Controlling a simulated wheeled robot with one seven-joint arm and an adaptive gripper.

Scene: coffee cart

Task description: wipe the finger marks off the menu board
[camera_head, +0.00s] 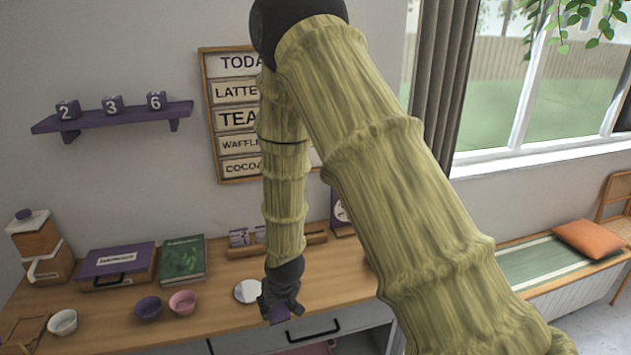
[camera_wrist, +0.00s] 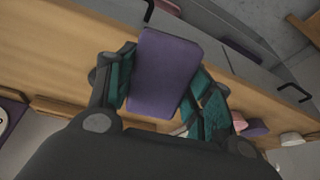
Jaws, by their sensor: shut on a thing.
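The menu board (camera_head: 208,112) hangs on the wall in a wooden frame, with TODA, LATTE, TEA, WAFFLE and COCOA showing on its strips. My arm hides its right side. I cannot make out finger marks on the part that shows. My gripper (camera_head: 281,303) points down over the front of the wooden counter, well below the board. It is shut on a purple block (camera_wrist: 165,75), perhaps a wiping pad, held between the two teal-lined fingers. The block's lower end also shows in the head view (camera_head: 279,315).
The wooden counter (camera_head: 100,322) holds a white disc (camera_head: 247,291), a pink bowl (camera_head: 183,302), a purple bowl (camera_head: 148,308), a green book (camera_head: 182,258) and a purple-lidded box (camera_head: 117,259). A purple shelf (camera_head: 120,118) with number blocks sticks out left of the board.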

